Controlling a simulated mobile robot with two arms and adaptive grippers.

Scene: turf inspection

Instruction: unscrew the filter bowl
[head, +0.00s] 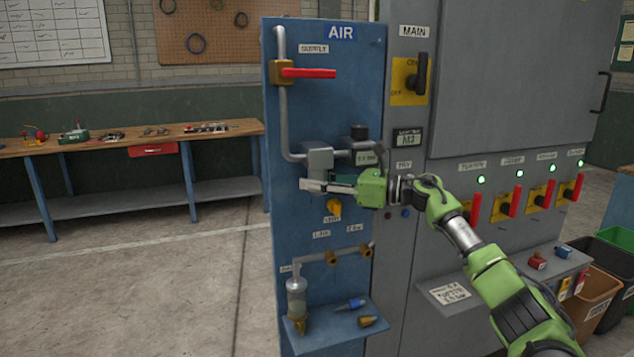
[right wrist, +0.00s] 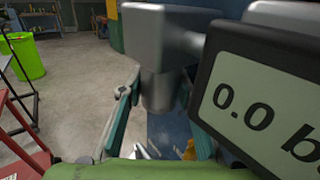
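The filter is a grey block (head: 320,157) on the pipework of the blue AIR panel (head: 340,100). Its bowl (right wrist: 158,92) shows in the right wrist view as a short grey cylinder under the block. My right gripper (head: 314,186) reaches in from the right, just below the block, and hides most of the bowl in the head view. In the right wrist view its two fingers (right wrist: 162,88) stand either side of the bowl, spread, with narrow gaps seeming to show. My left gripper is not in view.
A gauge (right wrist: 275,95) reading 0.0 is close to the right finger. The red supply handle (head: 308,73) lies level above. A small shelf (head: 335,325) juts out lower down, beside a clear cylinder (head: 297,285).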

